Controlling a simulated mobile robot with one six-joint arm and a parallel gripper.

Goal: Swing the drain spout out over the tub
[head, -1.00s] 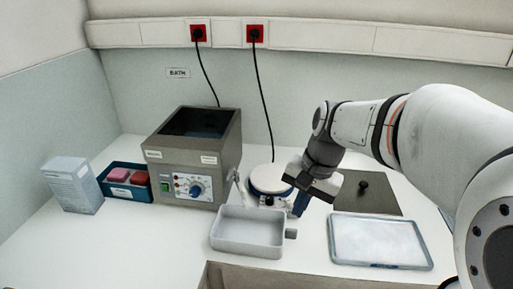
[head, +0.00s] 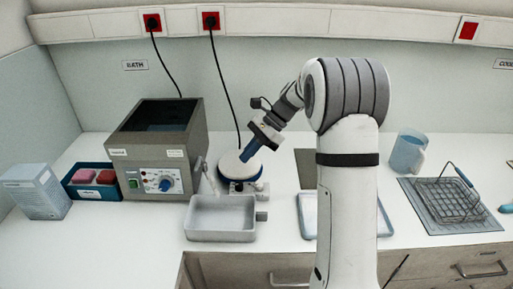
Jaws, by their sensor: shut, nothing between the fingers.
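The grey bath (head: 157,143) stands at the left with a dial and labels on its front. A thin pale grey spout (head: 209,180) shows at its right side, just behind the left part of the tub; whether its end is over the tub cannot be told. The shallow grey tub (head: 221,236) sits in front, to the right of the bath. My gripper (head: 247,156) is shut and empty, its blue fingers pointing down over the round white plate, to the right of the spout and apart from it.
The round white plate on a blue base (head: 232,165) stands behind the tub. A pale tray (head: 307,215) lies partly behind my arm. A blue-grey jug (head: 408,152) and a wire rack (head: 452,200) are at the right. A white box (head: 36,192) and blue tray (head: 94,193) stand left.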

